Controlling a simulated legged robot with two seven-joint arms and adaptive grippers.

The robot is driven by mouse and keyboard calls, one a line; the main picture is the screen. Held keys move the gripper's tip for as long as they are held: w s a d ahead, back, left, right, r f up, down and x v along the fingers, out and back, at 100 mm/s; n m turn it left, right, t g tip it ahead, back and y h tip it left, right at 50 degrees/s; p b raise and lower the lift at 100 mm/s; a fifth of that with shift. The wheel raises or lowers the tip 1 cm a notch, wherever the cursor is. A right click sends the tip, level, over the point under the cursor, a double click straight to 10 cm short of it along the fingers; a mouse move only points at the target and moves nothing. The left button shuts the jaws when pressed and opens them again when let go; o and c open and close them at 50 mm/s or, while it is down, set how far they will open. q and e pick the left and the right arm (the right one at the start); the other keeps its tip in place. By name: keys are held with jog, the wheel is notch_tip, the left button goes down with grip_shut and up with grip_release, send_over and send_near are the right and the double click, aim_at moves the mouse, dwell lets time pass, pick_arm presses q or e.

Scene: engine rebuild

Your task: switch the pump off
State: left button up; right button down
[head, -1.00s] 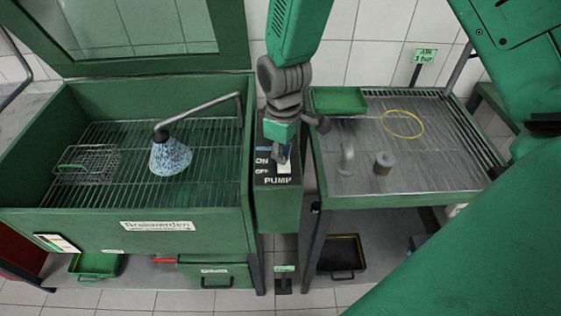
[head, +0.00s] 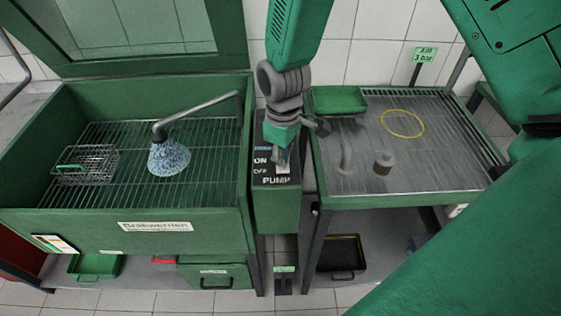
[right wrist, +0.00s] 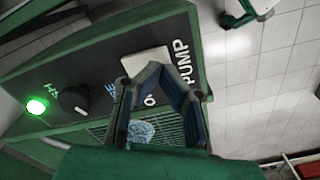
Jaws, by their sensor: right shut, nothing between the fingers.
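The black pump control panel (head: 262,181), marked ON, OFF and PUMP, tops a narrow green box between the wash basin and the drain table. Its pale switch plate (head: 284,169) is partly covered by my right gripper (head: 283,159). In the right wrist view the pale plate (right wrist: 145,62) lies just beyond the shut, empty fingertips (right wrist: 160,80); I cannot tell whether they touch it. A green lamp (right wrist: 36,107) is lit beside a black knob (right wrist: 76,97). A speckled blue-white cone (head: 170,158) spreads below the basin nozzle. My left gripper is not in view.
The green basin (head: 60,218) at left holds a wire basket (head: 88,168) on a grate. The drain table (head: 440,170) at right carries a green tray (head: 338,100), a yellow ring (head: 402,124) and a small grey cylinder (head: 383,163). The raised lid stands behind the basin.

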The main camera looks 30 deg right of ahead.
jog(key=shift+d+f, duration=0.2)
jog(key=shift+f, duration=0.1)
jog(key=shift+a+f, duration=0.25)
jog(key=shift+d+f+b, duration=0.15)
jog(key=shift+f+b, duration=0.25)
jog(key=shift+r, duration=0.1)
notch_tip(320, 180, up, 7)
jog(key=p, duration=0.7)
dwell(0.6)
